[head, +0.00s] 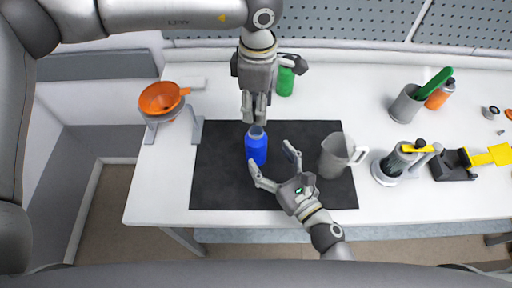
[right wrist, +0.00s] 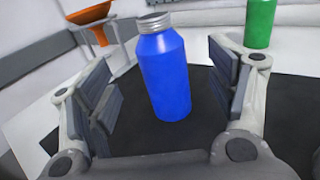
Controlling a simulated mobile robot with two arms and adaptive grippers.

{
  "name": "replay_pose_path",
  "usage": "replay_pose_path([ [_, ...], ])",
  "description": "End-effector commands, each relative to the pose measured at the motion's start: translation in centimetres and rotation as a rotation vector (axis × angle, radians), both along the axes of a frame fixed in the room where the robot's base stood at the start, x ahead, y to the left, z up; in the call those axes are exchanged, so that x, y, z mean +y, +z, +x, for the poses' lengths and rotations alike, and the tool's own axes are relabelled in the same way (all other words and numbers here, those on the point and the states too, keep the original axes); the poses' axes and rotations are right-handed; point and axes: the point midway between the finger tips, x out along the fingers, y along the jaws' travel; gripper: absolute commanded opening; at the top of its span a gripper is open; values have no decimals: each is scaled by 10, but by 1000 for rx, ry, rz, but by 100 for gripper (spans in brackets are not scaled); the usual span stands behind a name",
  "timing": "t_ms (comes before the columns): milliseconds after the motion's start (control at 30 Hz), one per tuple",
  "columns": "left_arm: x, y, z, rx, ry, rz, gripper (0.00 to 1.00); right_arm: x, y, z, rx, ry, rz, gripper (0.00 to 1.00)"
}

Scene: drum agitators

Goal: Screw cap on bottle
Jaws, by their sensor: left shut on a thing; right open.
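The blue bottle (head: 256,149) stands upright on the black mat (head: 220,185). In the right wrist view the bottle (right wrist: 165,78) shows a silver ribbed top (right wrist: 154,23); I cannot tell whether this is bare neck or cap. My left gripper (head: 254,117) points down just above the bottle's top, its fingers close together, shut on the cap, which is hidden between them. My right gripper (head: 268,167) is open, with one finger at the bottle's lower left and the other to its right. In the wrist view the bottle lies beyond and between its open pads (right wrist: 168,95).
A grey mug (head: 335,157) stands right of my right gripper. A green bottle (head: 285,82) stands behind the mat. An orange funnel (head: 160,97) sits on a stand at left. Grey containers and yellow-handled tools fill the right side. The mat's front left is clear.

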Motion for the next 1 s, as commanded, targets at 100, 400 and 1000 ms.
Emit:
replay_pose_path([
  [100,0,0,0,0,0,0,32,12,1,20,-4,2,-1,78],
  [400,0,0,0,0,0,0,32,32,1,52,-3,1,-1,78],
  [1000,0,0,0,0,0,0,32,35,0,57,-1,0,-1,56],
])
